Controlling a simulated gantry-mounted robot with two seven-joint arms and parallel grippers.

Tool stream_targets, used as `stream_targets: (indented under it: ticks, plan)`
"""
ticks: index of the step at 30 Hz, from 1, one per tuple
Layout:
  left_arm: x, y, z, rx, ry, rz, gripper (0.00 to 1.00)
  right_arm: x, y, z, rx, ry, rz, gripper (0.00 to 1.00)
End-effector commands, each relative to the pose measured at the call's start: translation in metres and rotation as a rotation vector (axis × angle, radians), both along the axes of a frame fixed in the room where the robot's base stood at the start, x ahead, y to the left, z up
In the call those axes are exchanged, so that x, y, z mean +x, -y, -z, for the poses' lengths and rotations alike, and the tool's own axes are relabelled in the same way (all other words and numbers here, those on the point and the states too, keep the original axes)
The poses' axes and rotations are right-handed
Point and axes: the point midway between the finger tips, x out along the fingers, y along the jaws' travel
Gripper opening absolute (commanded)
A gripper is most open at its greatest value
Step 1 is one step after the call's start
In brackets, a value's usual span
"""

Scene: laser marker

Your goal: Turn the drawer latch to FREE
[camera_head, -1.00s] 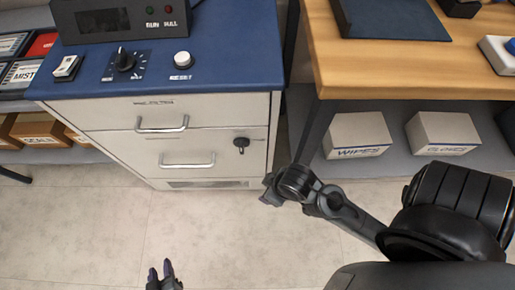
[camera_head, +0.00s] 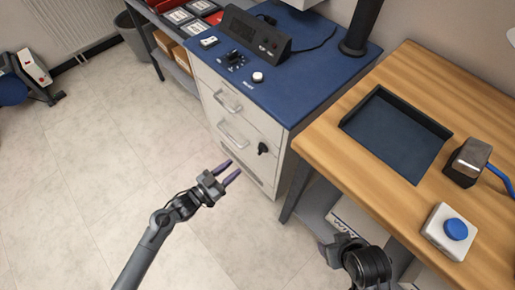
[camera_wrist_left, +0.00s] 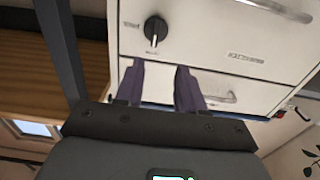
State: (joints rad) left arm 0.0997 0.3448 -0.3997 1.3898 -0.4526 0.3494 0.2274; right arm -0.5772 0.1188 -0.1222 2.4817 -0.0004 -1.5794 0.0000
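The drawer latch (camera_head: 263,148) is a small black knob on the white drawer cabinet (camera_head: 259,120), right of the drawer handles. In the left wrist view, the latch (camera_wrist_left: 155,30) has a raised grip with a pale mark at its lower end. Small lettering beside it is too blurred to read. My left gripper (camera_head: 230,170) is open and empty, its two purple fingers apart and pointing toward the cabinet. In the wrist view, its fingers (camera_wrist_left: 161,66) are below the latch and apart from it. My right gripper (camera_head: 333,250) is near the wooden bench; its fingers are unclear.
A wooden bench (camera_head: 328,147) with a dark tray (camera_head: 395,138) and blue button (camera_head: 456,229) stands right of the cabinet. A bench leg (camera_head: 296,189) is near the latch. A control box (camera_head: 253,36) and white knob (camera_head: 258,77) sit on the blue top.

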Motion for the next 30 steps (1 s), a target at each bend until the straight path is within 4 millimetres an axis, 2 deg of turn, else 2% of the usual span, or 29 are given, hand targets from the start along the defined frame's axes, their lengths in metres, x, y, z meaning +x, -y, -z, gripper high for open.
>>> stream_targets:
  ticks: [5, 15, 21, 30]
  plan:
    - [0.012, 0.014, -0.003, -0.005, 0.008, 0.002, 0.38, 0.004, -0.003, 0.005, 0.011, 0.008, 0.005, 0.63]
    - [0.049, 0.054, -0.002, -0.005, 0.008, 0.002, 0.38, -0.004, 0.002, 0.036, -0.005, -0.013, 0.0, 0.63]
    - [0.064, 0.072, -0.003, -0.004, 0.008, 0.002, 0.38, -0.002, 0.003, 0.045, -0.009, -0.009, -0.003, 0.63]
    - [0.073, 0.081, -0.004, -0.002, 0.006, 0.001, 0.38, -0.002, 0.002, 0.048, -0.008, -0.008, -0.002, 0.63]
